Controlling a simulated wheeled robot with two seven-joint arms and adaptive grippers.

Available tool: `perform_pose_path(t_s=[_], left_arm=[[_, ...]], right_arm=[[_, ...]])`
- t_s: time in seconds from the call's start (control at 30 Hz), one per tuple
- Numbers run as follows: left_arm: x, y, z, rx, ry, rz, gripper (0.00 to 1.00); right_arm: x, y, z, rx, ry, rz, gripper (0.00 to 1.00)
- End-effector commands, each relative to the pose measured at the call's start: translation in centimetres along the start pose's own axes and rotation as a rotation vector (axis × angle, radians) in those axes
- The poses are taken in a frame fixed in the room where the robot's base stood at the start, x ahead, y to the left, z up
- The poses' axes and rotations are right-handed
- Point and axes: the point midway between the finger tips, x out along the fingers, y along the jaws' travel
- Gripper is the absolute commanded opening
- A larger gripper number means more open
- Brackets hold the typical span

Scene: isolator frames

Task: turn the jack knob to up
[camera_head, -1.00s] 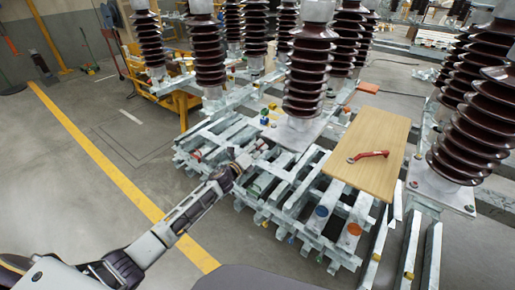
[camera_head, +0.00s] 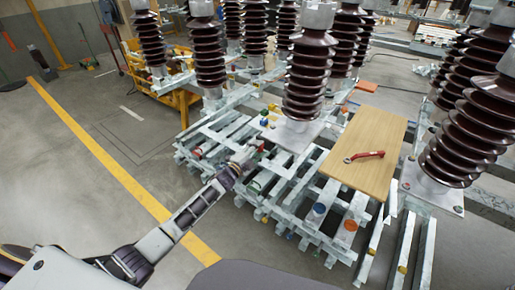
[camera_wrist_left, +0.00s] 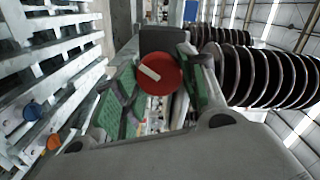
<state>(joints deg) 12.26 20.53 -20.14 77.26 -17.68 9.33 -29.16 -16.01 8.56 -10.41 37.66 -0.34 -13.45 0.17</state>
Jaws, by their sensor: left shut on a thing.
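The red round jack knob (camera_wrist_left: 160,74) with a pale bar across its face shows in the left wrist view, between the green-padded fingers of my left gripper (camera_wrist_left: 158,92). The bar slants from upper left to lower right in that view. In the head view my left gripper (camera_head: 248,157) reaches in from the left to the metal frame, beside the base of the middle insulator. The gripper is shut on the knob; in the head view the knob is small and mostly hidden by the gripper. My right gripper is not in view.
A wooden board (camera_head: 365,150) with a red-handled wrench (camera_head: 364,156) lies on the frame at right. Brown ribbed insulators (camera_head: 307,80) stand close by. Blue (camera_head: 319,208) and orange (camera_head: 350,225) round caps sit at the frame's front. Open floor lies left.

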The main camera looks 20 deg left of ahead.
Motion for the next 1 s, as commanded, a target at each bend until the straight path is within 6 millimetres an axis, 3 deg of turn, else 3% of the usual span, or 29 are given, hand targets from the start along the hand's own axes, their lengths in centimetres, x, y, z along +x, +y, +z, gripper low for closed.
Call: perform_pose_path(t_s=[0.13,0.4,0.97,1.0], left_arm=[[0.0,-0.1,0.0,-0.116,-0.002,0.002,0.17],[0.0,-0.1,0.1,-0.250,-0.002,0.001,0.17],[0.0,0.0,0.1,-0.289,-0.002,0.001,0.17],[0.0,0.0,0.1,-0.289,-0.002,0.001,0.46]], right_arm=[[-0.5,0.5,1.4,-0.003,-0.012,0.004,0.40],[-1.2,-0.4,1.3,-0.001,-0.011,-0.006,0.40],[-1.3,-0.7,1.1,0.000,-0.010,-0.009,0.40],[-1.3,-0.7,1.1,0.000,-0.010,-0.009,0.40]])
